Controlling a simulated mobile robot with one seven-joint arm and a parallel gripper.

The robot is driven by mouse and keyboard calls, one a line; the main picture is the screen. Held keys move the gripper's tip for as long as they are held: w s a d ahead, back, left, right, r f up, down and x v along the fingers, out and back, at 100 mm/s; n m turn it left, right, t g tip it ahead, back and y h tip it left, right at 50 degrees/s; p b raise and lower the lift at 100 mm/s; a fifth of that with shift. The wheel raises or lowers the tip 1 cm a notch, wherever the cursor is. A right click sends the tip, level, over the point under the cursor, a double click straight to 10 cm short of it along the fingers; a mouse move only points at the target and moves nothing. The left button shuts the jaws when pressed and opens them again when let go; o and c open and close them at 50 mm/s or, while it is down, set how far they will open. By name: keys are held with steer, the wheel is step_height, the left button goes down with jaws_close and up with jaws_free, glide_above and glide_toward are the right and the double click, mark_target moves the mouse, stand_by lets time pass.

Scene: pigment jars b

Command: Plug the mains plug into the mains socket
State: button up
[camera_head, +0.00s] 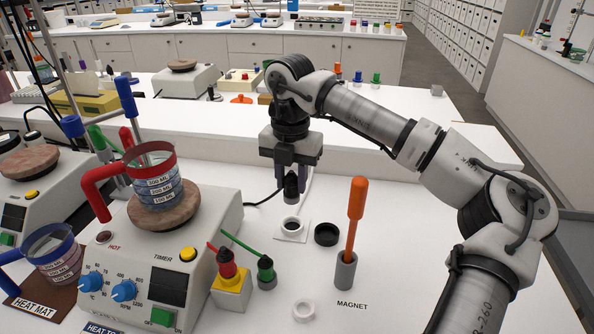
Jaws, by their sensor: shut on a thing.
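My gripper (291,176) points straight down and is shut on the black mains plug (291,189). A black cable runs from the plug's left side toward the hot plate. The plug hangs a little above a white square plate with a dark round opening (291,227), which looks like the mains socket. The plug appears apart from it. The plug's lower end faces down, and its pins are too small to see.
A hot plate (220,225) with a red-handled beaker (160,185) stands left. Right of the socket are a black round cap (326,234) and an orange-handled rod (356,210) in a grey holder. A white ring (304,310) and yellow block (231,290) lie nearer.

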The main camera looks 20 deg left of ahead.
mark_target(292, 200)
steer(key=shift+f, duration=0.1)
steer(key=shift+f+b, duration=2.35)
steer(key=shift+f, duration=0.45)
steer(key=shift+f+b, duration=1.3)
steer(key=o, duration=1.1)
steer(key=shift+c, duration=0.2)
steer(key=shift+r, duration=0.1)
step_height(292, 200, up, 14)
steer(key=shift+f+b, duration=0.1)
steer(key=shift+b, duration=0.3)
